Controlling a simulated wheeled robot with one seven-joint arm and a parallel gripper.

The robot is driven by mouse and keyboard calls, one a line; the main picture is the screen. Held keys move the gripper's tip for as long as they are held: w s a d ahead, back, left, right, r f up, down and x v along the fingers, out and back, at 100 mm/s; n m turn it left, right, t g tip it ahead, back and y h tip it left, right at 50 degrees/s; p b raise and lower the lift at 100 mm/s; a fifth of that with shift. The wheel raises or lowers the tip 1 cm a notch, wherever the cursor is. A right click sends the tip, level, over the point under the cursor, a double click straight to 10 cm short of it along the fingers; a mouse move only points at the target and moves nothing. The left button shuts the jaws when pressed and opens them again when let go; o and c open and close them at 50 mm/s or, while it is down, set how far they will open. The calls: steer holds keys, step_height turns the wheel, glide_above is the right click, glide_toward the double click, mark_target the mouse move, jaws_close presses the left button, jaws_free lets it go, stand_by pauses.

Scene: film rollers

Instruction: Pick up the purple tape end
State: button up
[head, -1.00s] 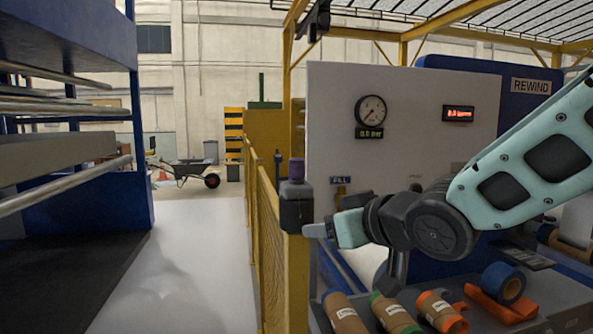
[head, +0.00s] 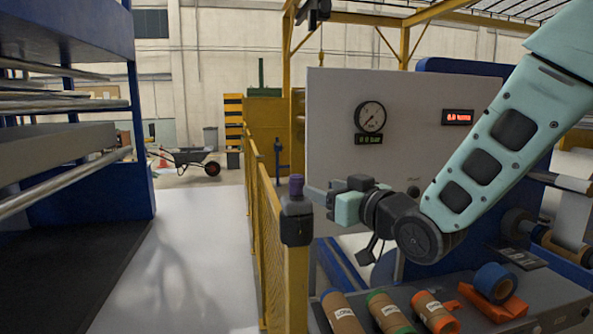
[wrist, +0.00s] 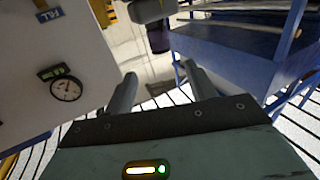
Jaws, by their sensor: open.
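The purple tape end (head: 296,185) is a short purple piece upright on a dark box (head: 297,222) on top of the yellow fence post. In the wrist view, the purple tape end (wrist: 159,38) shows upside down near the top, beyond and between my fingertips. My gripper (head: 317,193) is just right of it in the head view, at about its height, pointing left. In the wrist view my gripper (wrist: 160,82) has its two fingers apart with nothing between them. A gap to the tape end seems to remain.
A yellow mesh fence (head: 265,225) runs back from the post. Several cardboard cores (head: 388,310) and a blue tape roll (head: 496,281) lie on the bench at lower right. A pale panel with a gauge (head: 370,117) stands behind my arm. The aisle floor (head: 200,260) is clear.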

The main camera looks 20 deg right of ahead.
mark_target(301, 181)
steer(key=p+x, duration=0.5)
steer(key=x, duration=0.2)
steer(key=shift+p, duration=0.35)
steer(key=p+x, duration=0.4)
steer(key=x, duration=0.1)
steer(key=shift+s+f, duration=0.1)
steer(key=shift+f, duration=0.1)
steer(key=shift+w+a+f, duration=0.15)
steer(key=shift+w+f, duration=0.05)
steer(key=shift+w, duration=0.15)
jaws_close()
steer(key=shift+r, duration=0.1)
step_height(301, 181, up, 10)
steer(key=b, duration=0.4)
